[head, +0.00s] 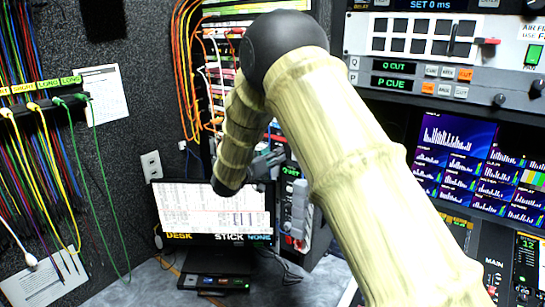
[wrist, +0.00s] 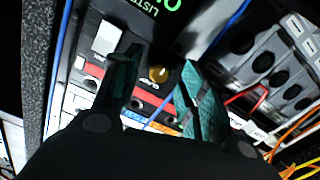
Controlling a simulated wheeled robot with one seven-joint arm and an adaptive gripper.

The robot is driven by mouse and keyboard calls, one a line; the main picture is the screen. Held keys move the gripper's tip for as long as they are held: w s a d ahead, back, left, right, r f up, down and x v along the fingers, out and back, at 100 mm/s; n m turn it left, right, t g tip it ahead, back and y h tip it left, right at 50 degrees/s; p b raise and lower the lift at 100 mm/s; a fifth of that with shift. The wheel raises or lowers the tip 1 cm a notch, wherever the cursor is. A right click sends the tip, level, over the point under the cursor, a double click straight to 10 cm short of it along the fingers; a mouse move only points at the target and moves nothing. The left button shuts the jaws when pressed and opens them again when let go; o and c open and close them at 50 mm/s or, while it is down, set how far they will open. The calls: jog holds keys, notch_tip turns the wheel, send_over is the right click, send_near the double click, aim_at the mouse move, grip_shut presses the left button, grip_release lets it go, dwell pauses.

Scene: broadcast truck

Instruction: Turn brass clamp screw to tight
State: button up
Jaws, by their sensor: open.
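My gripper (wrist: 159,64) is open, with one dark green finger to the left of the screw and one to the right. The screw shows in the gap between the fingers, and I see no finger touching it. In the head view my gripper (head: 268,164) is by the equipment beside the monitor, partly hidden by my arm. I cannot make out the screw there.
A panel with a white switch (wrist: 106,38) and a red stripe surrounds the screw. Grey connectors (wrist: 282,62) with red, orange and blue cables lie to the right. In the head view a monitor (head: 213,207) stands left of my gripper, and orange cables (head: 183,75) hang behind.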

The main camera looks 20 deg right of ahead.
jog(key=v, duration=1.1)
jog(key=shift+s+a, duration=0.25)
